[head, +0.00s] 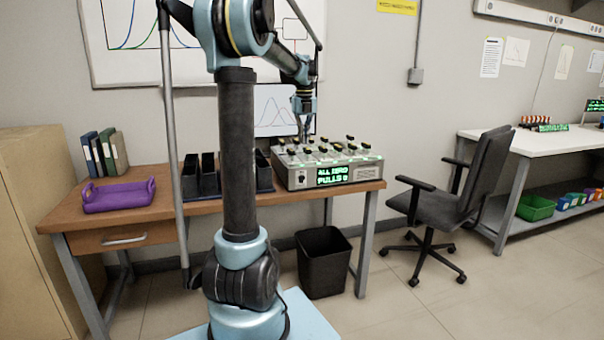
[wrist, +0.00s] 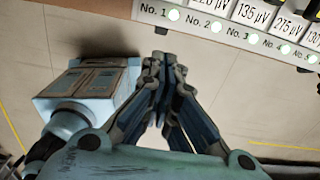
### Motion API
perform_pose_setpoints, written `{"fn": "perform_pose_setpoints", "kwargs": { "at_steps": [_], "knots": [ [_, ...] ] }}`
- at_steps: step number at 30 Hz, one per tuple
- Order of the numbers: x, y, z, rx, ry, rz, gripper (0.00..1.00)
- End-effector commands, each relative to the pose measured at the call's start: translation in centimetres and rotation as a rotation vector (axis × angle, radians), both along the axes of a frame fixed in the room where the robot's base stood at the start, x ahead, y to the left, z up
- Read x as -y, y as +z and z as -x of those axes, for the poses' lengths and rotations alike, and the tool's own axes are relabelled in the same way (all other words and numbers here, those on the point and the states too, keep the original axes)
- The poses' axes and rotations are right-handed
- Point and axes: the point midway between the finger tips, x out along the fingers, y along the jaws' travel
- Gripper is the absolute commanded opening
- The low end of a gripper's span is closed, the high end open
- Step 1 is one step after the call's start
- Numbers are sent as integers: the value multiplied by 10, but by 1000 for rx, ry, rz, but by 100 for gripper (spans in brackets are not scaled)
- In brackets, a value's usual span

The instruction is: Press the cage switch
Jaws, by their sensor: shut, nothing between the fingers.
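A grey control box (head: 300,180) stands on the right part of the wooden desk, with rows of black-and-yellow knobs on top. Its front has a green-lit display (head: 333,175) and a small dark fitting (head: 302,177) left of it. I cannot tell which part is the cage switch. My gripper (head: 305,138) is over the back of the box in the head view; the fingertips are small there. In the wrist view my gripper (wrist: 163,58) is shut and empty, its fingertips together below a labelled panel edge (wrist: 200,22) with round lit lamps.
The wooden desk (head: 150,213) also holds black bins (head: 190,182), a purple tray (head: 118,196) and binders (head: 108,155). A black waste bin (head: 323,262) stands under it. An office chair (head: 470,185) stands right, before a white bench (head: 545,143).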

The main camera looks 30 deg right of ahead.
Motion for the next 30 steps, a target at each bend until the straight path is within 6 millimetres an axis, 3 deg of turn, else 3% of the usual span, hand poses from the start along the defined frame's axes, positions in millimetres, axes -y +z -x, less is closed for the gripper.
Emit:
{"fn": "perform_pose_setpoints", "kwargs": {
  "at_steps": [9, 14, 30],
  "knots": [
    [0, -1, 0, 0, 0, 0, 0],
    [0, -10, 0, 0, 0, 0, 0],
    [-1, -101, 0, 0, 1, 0, 0]
  ]
}}
